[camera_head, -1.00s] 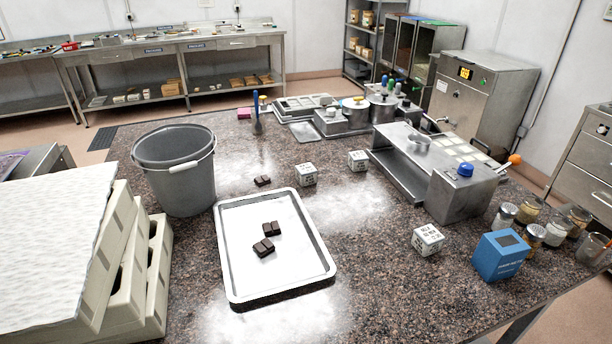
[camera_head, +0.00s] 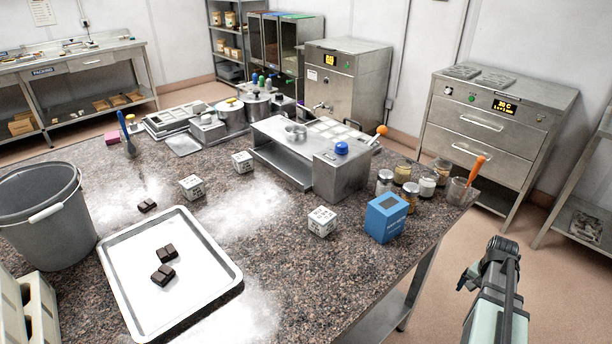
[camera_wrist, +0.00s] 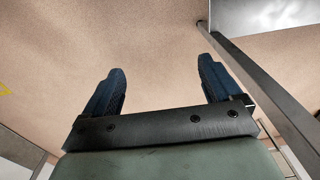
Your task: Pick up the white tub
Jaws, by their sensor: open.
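I cannot make out a clear white tub in either view. The nearest white things on the counter are small white printed cubes: one at the front (camera_head: 322,221), one left of it (camera_head: 192,187), and one farther back (camera_head: 242,162). A jar with pale contents (camera_head: 428,183) stands among the jars at the right. My gripper (camera_wrist: 161,66) is open and empty in the wrist view, with bare floor beyond its dark fingers. In the head view my arm shows at the lower right, off the counter's right edge.
The speckled counter (camera_head: 285,285) holds a metal tray (camera_head: 205,285) with dark chocolate pieces, a grey bucket (camera_head: 45,215), a blue box (camera_head: 386,218) and a steel machine (camera_head: 340,178). A drawer cabinet (camera_head: 490,130) stands behind right. A metal leg (camera_wrist: 255,80) is close right of my fingers.

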